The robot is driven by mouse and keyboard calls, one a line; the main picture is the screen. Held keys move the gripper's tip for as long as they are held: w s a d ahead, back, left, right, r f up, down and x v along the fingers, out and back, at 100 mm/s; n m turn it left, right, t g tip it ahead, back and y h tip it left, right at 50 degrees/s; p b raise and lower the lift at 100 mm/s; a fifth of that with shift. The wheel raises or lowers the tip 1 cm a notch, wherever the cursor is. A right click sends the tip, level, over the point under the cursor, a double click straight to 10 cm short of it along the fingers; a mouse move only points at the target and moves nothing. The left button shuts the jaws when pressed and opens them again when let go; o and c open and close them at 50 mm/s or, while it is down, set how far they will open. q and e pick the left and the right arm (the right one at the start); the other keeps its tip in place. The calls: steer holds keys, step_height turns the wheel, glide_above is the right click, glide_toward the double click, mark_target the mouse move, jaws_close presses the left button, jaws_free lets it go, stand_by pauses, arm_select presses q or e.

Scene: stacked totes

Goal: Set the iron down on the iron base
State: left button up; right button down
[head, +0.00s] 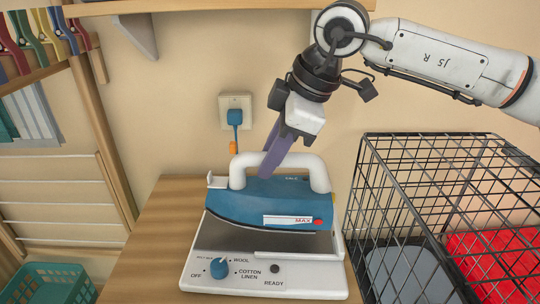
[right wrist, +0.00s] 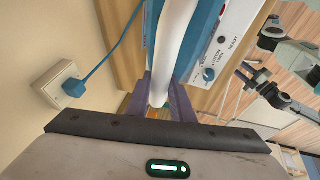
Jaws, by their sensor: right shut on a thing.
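The blue iron (head: 270,200) has a white handle (head: 283,160) and is over the iron base (head: 205,282), a white panel with a blue dial and printed settings. A grey surface shows between the iron's blue body and the panel; I cannot tell whether the iron touches the base. My right gripper (head: 277,160) comes down from above, its purple fingers shut on the handle. In the right wrist view, the fingers (right wrist: 160,98) flank the white handle. My left gripper (right wrist: 258,84) appears small and dark at the right of that view; its jaw state is unclear.
A black wire crate (head: 400,200) with red and grey cloth stands right of the wooden top (head: 165,215). A wall outlet (head: 236,102) with a blue plug is behind. A teal basket (head: 55,285) is low at left. Clothespins hang upper left.

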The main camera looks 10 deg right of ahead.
mark_target(270, 186)
steer(key=shift+s+f, duration=0.1)
steer(key=shift+s, duration=0.05)
steer(key=shift+f+b, duration=0.35)
steer(key=shift+f, duration=0.25)
step_height(270, 186, down, 2)
steer(key=shift+b, duration=1)
steer(key=shift+f, duration=0.25)
steer(key=shift+b, duration=0.3)
steer(key=shift+b, duration=0.35)
